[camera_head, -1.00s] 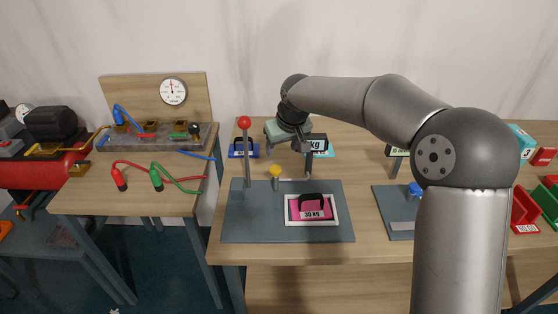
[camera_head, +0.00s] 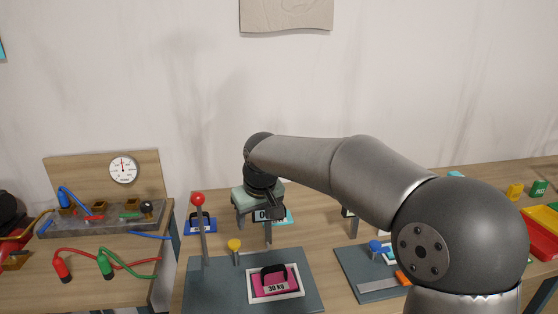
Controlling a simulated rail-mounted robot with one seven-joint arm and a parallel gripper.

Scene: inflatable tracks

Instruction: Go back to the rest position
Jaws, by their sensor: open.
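My gripper (camera_head: 256,218) hangs over the wooden table behind the grey plate, pointing down. It is open, and nothing shows between its fingers. A pink 30 kg weight (camera_head: 275,284) with a black handle sits in a white frame on the grey plate (camera_head: 222,293). A lever with a red ball (camera_head: 198,199) and a yellow knob (camera_head: 234,245) stand on the same plate. Behind my gripper, a light blue weight (camera_head: 283,214) is partly hidden by it. A dark blue weight (camera_head: 200,223) stands to the left.
On the left bench are a gauge (camera_head: 123,169), a manifold (camera_head: 110,216), and red and green hoses (camera_head: 106,264). On the right, a second grey plate with a blue knob (camera_head: 375,247) lies partly behind my arm. Coloured bins (camera_head: 541,238) stand at the far right.

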